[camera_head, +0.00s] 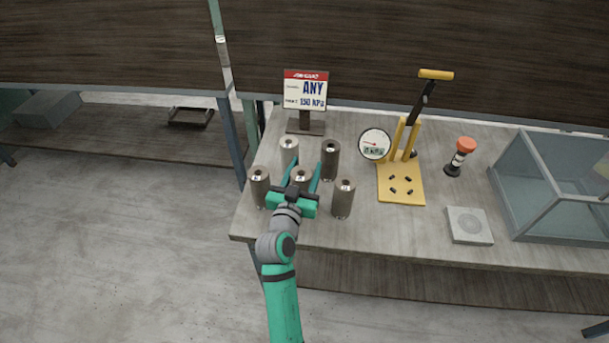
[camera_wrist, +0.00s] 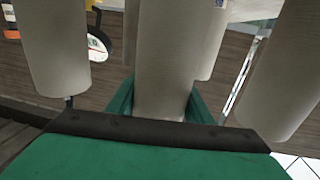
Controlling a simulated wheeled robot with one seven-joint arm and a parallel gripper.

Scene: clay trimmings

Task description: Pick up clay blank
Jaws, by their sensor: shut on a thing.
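Several grey cylindrical clay blanks with a small hole in their tops stand in a cluster on the left part of the table. The middle clay blank (camera_head: 301,174) is between the green fingers of my gripper (camera_head: 304,168), which is shut on it. In the wrist view this blank (camera_wrist: 165,50) rises upright between my fingers (camera_wrist: 160,105). Its lower part is hidden by my gripper, so I cannot tell whether it touches the table. Other blanks stand close by: back left (camera_head: 289,152), back right (camera_head: 330,162), left (camera_head: 260,188) and right (camera_head: 343,200).
To the right are a yellow lever press with a gauge (camera_head: 400,185), a red-topped button post (camera_head: 460,157), a pale square block (camera_head: 468,225) and a glass-sided box (camera_head: 550,190). The table's front edge is near my gripper.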

